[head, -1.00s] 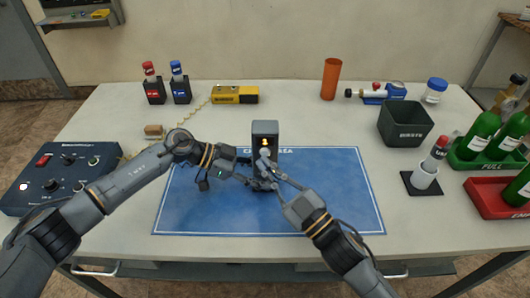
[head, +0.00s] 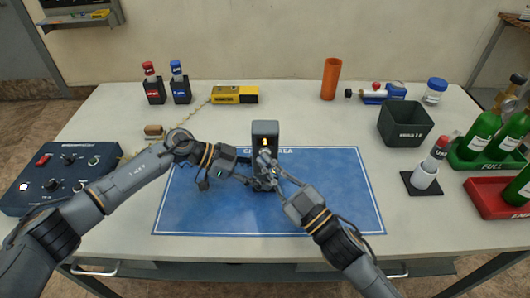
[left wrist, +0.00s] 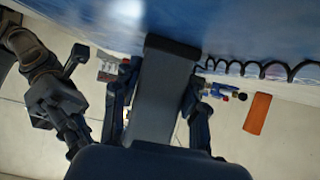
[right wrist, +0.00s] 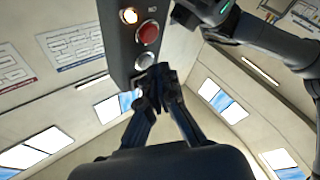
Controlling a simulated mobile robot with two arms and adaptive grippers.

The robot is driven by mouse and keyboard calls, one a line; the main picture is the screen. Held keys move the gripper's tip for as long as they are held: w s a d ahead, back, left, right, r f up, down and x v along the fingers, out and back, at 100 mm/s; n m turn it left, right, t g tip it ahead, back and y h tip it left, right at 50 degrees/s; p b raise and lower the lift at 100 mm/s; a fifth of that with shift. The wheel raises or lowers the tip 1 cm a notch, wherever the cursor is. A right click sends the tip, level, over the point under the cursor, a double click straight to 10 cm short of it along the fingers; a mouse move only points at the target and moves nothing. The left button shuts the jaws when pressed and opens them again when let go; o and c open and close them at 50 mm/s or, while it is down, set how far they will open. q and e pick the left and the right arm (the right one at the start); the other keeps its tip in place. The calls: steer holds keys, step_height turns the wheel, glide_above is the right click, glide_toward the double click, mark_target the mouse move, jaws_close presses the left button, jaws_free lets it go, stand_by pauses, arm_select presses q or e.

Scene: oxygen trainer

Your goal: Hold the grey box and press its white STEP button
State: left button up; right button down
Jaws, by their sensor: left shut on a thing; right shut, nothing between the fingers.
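The grey box (head: 265,129) stands upright over the blue mat, its lit amber display showing what looks like a 1. My left gripper (head: 257,178) is shut on its lower part; the left wrist view shows the box (left wrist: 165,85) between the fingers. In the right wrist view the box (right wrist: 120,45) has an amber light, a red button (right wrist: 148,33) and the whitish STEP button (right wrist: 145,61). My right gripper (right wrist: 156,76) is shut and empty, its tips just by the whitish button. I cannot tell whether they touch it.
The blue mat (head: 340,200) is otherwise clear. A control panel (head: 50,185) lies left. A yellow device (head: 235,94) and an orange cup (head: 331,78) stand behind. A dark waste bin (head: 405,125) and green bottles (head: 484,130) in racks are at right.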

steer(key=shift+w, duration=0.35)
stand_by(0.8)
steer(key=shift+s, duration=0.8)
steer(key=shift+s, duration=2.55)
steer(key=s, duration=0.3)
steer(key=shift+s+a, duration=0.1)
steer(key=shift+s, duration=0.3)
